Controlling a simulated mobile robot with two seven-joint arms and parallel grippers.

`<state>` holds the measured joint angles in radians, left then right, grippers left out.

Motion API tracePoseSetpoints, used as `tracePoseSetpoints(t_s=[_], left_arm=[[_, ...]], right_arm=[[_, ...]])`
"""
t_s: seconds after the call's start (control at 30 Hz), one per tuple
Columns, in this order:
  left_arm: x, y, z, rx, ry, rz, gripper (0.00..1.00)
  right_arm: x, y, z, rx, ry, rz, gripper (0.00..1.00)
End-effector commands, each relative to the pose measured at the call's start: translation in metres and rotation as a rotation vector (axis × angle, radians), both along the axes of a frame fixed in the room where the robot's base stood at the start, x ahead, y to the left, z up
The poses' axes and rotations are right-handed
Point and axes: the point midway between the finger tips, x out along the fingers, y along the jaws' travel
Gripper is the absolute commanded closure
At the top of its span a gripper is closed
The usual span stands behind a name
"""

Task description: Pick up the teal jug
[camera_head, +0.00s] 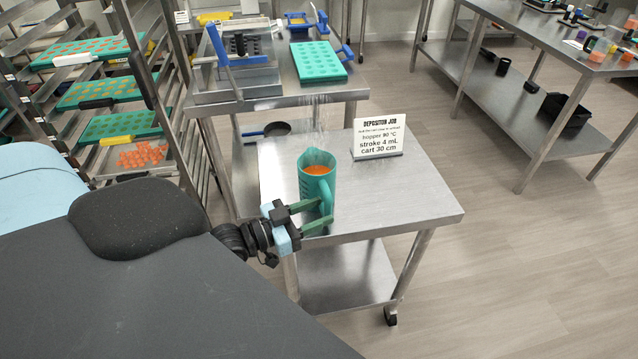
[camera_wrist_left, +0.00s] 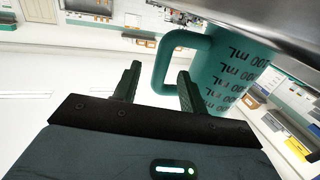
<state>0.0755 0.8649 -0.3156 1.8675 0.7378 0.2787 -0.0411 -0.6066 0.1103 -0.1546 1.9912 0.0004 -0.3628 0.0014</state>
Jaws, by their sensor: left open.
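The teal jug (camera_head: 318,172) stands upright on the steel cart (camera_head: 405,187) in the head view, with orange liquid inside. Its handle faces my left gripper. My left gripper (camera_head: 328,212) is open at the handle side of the jug, its green fingers reaching toward the handle. In the left wrist view the jug (camera_wrist_left: 228,72) fills the upper right, with volume marks on its wall. Its handle (camera_wrist_left: 167,62) shows just beyond and between the two open fingertips (camera_wrist_left: 158,78). I cannot tell whether a finger touches the handle. My right gripper is not in view.
A white sign (camera_head: 379,138) stands on the cart behind the jug. A steel table with the depositor (camera_head: 240,62) and a teal mould tray (camera_head: 318,62) is behind. A rack with trays (camera_head: 118,124) is at left. The cart's right side is clear.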

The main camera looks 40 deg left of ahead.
Motion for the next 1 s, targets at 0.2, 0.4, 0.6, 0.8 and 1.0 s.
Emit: tracePoseSetpoints(t_s=[0.2, 0.4, 0.6, 0.8, 1.0], left_arm=[[0.019, -0.008, 0.006, -0.002, -0.006, 0.000, 0.58], [0.040, -0.017, 0.006, -0.001, -0.003, 0.001, 0.58], [0.047, -0.021, 0.005, -0.001, 0.000, 0.000, 0.58], [0.047, -0.021, 0.005, 0.000, 0.000, 0.000, 0.58], [0.047, -0.021, 0.005, 0.000, 0.000, 0.000, 0.84]], right_arm=[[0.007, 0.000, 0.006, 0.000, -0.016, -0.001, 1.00], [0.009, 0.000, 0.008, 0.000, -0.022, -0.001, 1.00], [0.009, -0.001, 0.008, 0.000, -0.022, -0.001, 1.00], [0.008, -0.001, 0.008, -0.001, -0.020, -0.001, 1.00], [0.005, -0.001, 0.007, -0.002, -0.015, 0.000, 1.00]])
